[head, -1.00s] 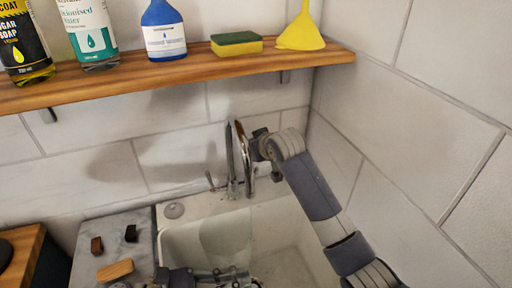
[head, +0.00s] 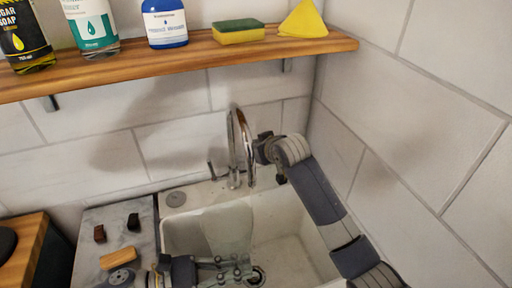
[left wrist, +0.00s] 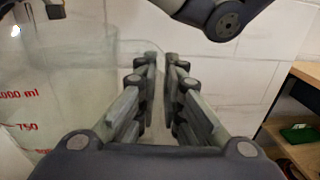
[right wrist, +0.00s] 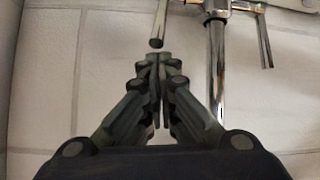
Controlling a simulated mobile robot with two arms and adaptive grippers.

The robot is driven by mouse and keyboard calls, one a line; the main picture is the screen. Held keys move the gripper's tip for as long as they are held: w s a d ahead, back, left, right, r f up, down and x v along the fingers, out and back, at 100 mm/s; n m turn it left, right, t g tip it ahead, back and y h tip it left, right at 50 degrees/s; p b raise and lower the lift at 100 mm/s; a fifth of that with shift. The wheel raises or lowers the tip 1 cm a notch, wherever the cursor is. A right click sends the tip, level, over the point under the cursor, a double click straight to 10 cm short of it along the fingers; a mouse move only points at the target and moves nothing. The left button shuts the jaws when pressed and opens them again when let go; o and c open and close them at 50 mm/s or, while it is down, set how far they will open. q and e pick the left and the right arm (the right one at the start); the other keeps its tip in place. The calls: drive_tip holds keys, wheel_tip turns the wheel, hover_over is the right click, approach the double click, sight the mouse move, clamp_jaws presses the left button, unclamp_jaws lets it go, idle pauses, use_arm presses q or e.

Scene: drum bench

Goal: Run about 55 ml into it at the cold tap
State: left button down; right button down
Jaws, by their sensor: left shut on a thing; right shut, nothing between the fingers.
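A clear measuring jug (head: 228,232) stands in or just over the white sink, below the tap spout. In the left wrist view the jug (left wrist: 65,95) shows red ml marks at the left. My left gripper (head: 238,272) is shut on it; the exact part held is unclear. No water stream or level is visible. The chrome tap (head: 234,150) has a curved spout and a side lever (head: 212,171).
The sink (head: 305,225) has a drain in its floor. Small blocks lie on the grey counter (head: 95,225) at the left. Tiled walls close off the back and right.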

drive_tip(key=shift+s+d+f+t, duration=0.15)
drive_tip(key=shift+s+f+t, duration=0.05)
drive_tip(key=shift+s+t, duration=0.2)
drive_tip(key=shift+s+f, duration=0.1)
drive_tip(key=shift+s, duration=0.1)
drive_tip(key=s+d+f+t+y, duration=0.2)
drive_tip(key=s+f+t, duration=0.2)
drive_tip(key=s, duration=0.2)
drive_tip(key=shift+f+t, duration=0.4)
idle(0.5)
